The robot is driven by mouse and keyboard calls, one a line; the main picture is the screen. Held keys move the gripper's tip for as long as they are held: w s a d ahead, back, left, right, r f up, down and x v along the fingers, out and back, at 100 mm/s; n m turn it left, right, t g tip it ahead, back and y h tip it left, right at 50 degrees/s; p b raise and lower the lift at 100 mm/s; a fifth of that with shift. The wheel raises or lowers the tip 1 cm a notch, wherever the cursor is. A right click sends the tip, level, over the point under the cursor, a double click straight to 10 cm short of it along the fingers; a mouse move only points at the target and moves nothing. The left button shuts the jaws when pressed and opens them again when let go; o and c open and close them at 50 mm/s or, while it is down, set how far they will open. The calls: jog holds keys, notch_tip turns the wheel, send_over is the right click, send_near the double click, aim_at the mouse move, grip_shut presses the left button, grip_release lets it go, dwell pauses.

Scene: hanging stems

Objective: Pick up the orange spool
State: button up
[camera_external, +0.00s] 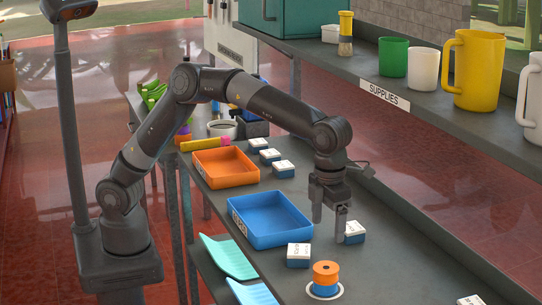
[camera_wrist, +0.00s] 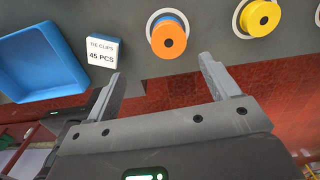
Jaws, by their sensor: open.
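The orange spool (camera_external: 326,269) stands upright near the front of the grey bench, with an orange top, a dark centre hole and a blue lower part. It sits on a white ring. In the wrist view the orange spool (camera_wrist: 169,38) shows from above, just beyond the fingertips and roughly between them. My gripper (camera_external: 328,232) points down above the bench, behind the spool in the external view. In the wrist view my gripper (camera_wrist: 160,68) has its fingers wide apart with nothing between them. The gripper and spool are apart.
A white tie-clips box (camera_wrist: 101,52) stands left of the spool; a yellow spool (camera_wrist: 260,16) is to its right. A blue tray (camera_external: 283,239) and an orange tray (camera_external: 230,183) lie farther back. The upper shelf (camera_external: 420,112) holds mugs and overhangs the right side.

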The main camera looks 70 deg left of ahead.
send_over(327, 267)
jog(key=shift+m, duration=0.3)
jog(key=f, duration=0.6)
jog(key=shift+a, duration=0.25)
jog(key=shift+d+f, duration=0.15)
jog(key=shift+f, duration=1.2)
jog(key=shift+d+f, duration=0.15)
jog(key=shift+f, duration=1.15)
jog(key=shift+c, duration=0.4)
jog(key=c, duration=1)
jog(key=shift+r, duration=0.15)
